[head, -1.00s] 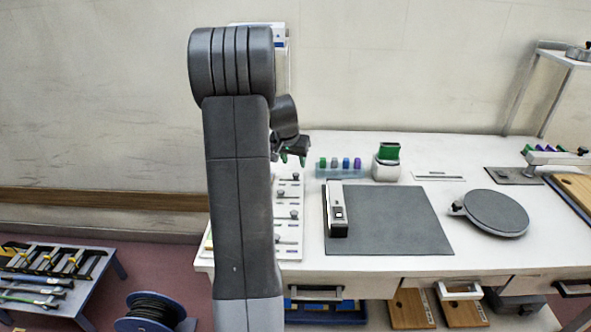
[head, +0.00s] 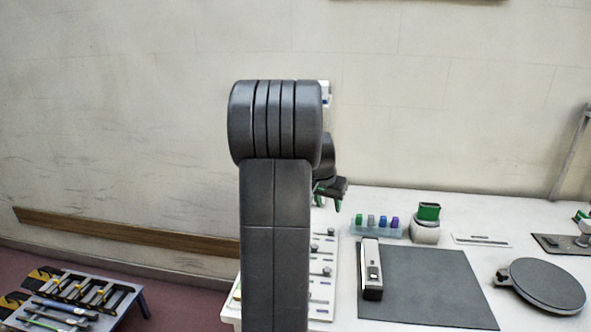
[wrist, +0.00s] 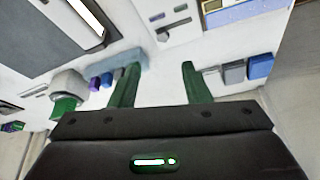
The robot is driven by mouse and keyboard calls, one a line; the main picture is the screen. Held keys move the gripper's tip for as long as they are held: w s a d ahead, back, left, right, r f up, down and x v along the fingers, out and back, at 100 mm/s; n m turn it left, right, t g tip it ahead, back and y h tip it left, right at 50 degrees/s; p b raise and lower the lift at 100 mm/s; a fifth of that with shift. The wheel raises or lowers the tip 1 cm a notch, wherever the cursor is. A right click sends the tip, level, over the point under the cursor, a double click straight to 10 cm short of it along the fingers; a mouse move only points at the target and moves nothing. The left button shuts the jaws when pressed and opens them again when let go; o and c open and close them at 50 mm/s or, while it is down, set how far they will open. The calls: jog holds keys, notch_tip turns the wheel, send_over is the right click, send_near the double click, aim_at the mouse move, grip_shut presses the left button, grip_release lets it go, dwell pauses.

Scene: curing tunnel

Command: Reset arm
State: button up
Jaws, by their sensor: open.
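My gripper (head: 337,194) is partly hidden behind my own arm in the head view, above the back left part of the white workbench. In the wrist view my gripper (wrist: 156,84) shows two green fingers spread apart with nothing between them. The gripper is open and empty. The arm stands upright in the middle of the head view and covers part of the bench's left end.
The white workbench (head: 420,205) holds a grey mat (head: 430,285) with a white and black device (head: 371,270) on it. Behind are a rack of coloured pieces (head: 377,228), a green-topped container (head: 427,222) and, right, a round grey plate (head: 545,284). A tool stand (head: 80,292) is at lower left.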

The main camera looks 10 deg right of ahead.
aim_at(329, 230)
jog(key=p+x, duration=0.1)
jog(key=x, duration=1.1)
jog(key=shift+f, duration=0.35)
jog(key=shift+w+a+f, duration=0.1)
jog(key=shift+w+a, duration=0.15)
jog(key=shift+a, duration=0.25)
